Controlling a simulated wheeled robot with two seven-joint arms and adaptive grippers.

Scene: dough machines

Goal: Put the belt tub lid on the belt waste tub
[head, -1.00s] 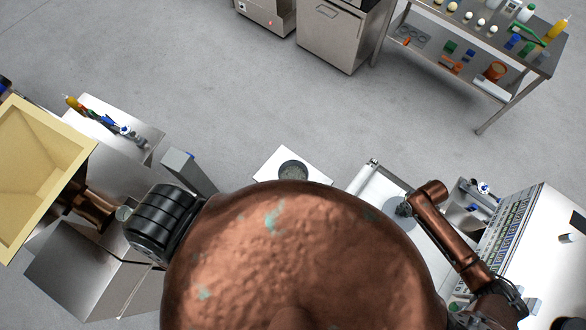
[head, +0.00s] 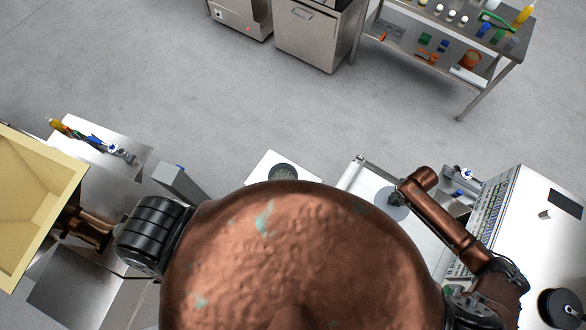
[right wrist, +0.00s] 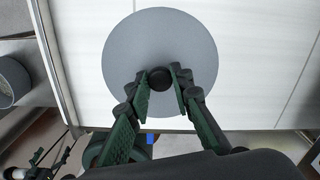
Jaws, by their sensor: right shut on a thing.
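The belt tub lid, a flat grey disc with a black knob, shows in the right wrist view (right wrist: 160,45) and partly in the head view (head: 388,207). My right gripper (right wrist: 160,80) is shut on the knob, with a green-lined finger on each side; it also shows in the head view (head: 397,196). The lid is over the white belt; I cannot tell its height above it. A round tub with dark contents (head: 284,173), apparently the belt waste tub, stands on a white surface left of the belt. A round tub rim (right wrist: 12,80) shows at the wrist view's left edge.
The white belt (head: 365,182) lies between the tub and a control panel (head: 488,215). A yellow hopper (head: 35,190) is at far left. A steel table with small items (head: 440,40) and cabinets (head: 315,35) stand at the back. The floor between is clear.

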